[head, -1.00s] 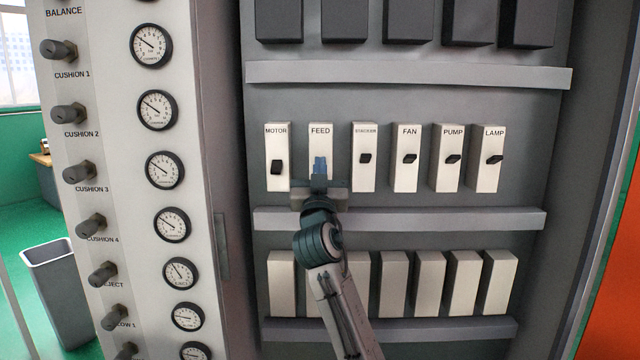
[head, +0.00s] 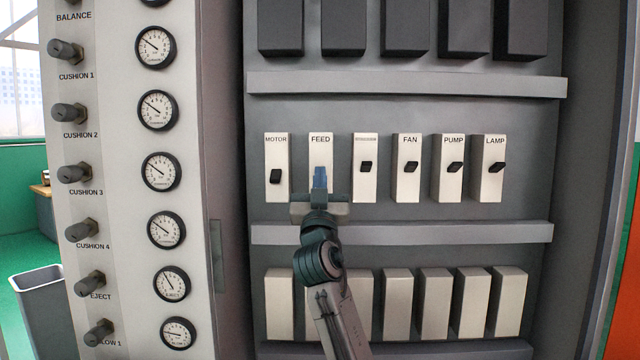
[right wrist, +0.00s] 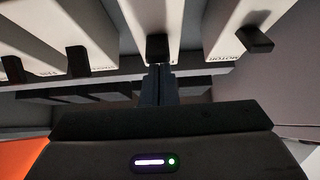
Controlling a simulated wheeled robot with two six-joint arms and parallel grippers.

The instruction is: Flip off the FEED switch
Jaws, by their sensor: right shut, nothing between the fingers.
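The FEED switch (head: 320,150) is a tall white plate, second from the left in the middle row of the grey panel. My right gripper (head: 320,178) is shut and empty, with its blue-grey fingertips in front of the lower half of that plate. They hide its lever in the head view. In the right wrist view the dark FEED lever (right wrist: 158,46) shows just beyond the tips of the right gripper (right wrist: 158,70). I cannot tell whether they touch. My left gripper is not in view.
The MOTOR switch (head: 276,150) stands close on the left and the STACKER switch (head: 365,150) on the right. FAN, PUMP and LAMP follow. Grey ledges run above (head: 400,84) and below (head: 450,233) the row. A gauge panel with knobs (head: 110,200) stands at the left.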

